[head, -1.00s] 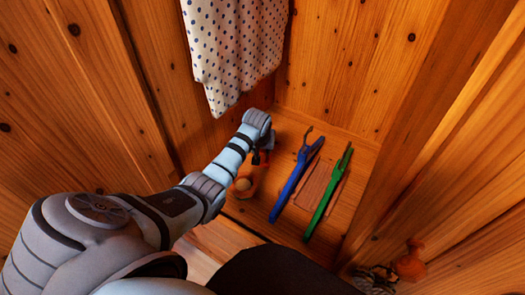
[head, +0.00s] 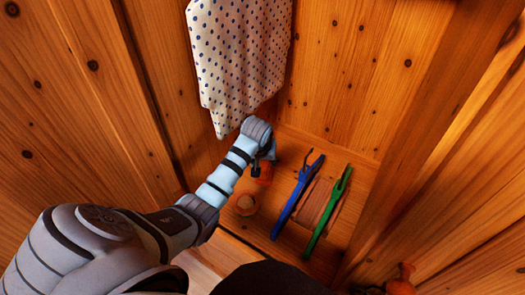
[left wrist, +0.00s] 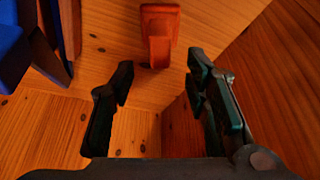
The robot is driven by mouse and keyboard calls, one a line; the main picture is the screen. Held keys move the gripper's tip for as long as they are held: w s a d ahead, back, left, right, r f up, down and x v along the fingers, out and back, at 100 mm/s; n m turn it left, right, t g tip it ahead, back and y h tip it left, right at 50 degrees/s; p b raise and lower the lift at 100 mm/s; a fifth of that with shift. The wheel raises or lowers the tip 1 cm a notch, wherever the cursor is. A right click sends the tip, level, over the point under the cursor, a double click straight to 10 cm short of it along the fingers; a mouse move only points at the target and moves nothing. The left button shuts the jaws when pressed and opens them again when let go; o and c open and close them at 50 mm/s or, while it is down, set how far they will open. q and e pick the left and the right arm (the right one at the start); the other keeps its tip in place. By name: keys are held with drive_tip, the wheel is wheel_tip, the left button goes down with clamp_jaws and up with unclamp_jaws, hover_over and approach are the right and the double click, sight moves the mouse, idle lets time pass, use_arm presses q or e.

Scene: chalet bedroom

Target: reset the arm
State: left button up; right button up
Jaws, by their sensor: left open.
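My left arm (head: 225,175) reaches from the left into a wooden closet-like space. My left gripper (head: 262,163) is mostly hidden behind its wrist in the head view. In the left wrist view the left gripper (left wrist: 158,78) is open, its two dark fingers apart with nothing between them. A red-orange object (left wrist: 160,25) stands just beyond the fingertips, apart from them. My right gripper is in neither view.
A blue hooked item (head: 297,197) and a green one (head: 326,215) lie side by side on the wooden floor. A dotted white cloth (head: 238,60) hangs above. Wooden walls enclose the space closely.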

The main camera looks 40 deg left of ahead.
use_arm(q)
drive_tip(key=v, duration=0.4)
drive_tip(key=shift+p, duration=0.35)
drive_tip(key=shift+f, duration=0.1)
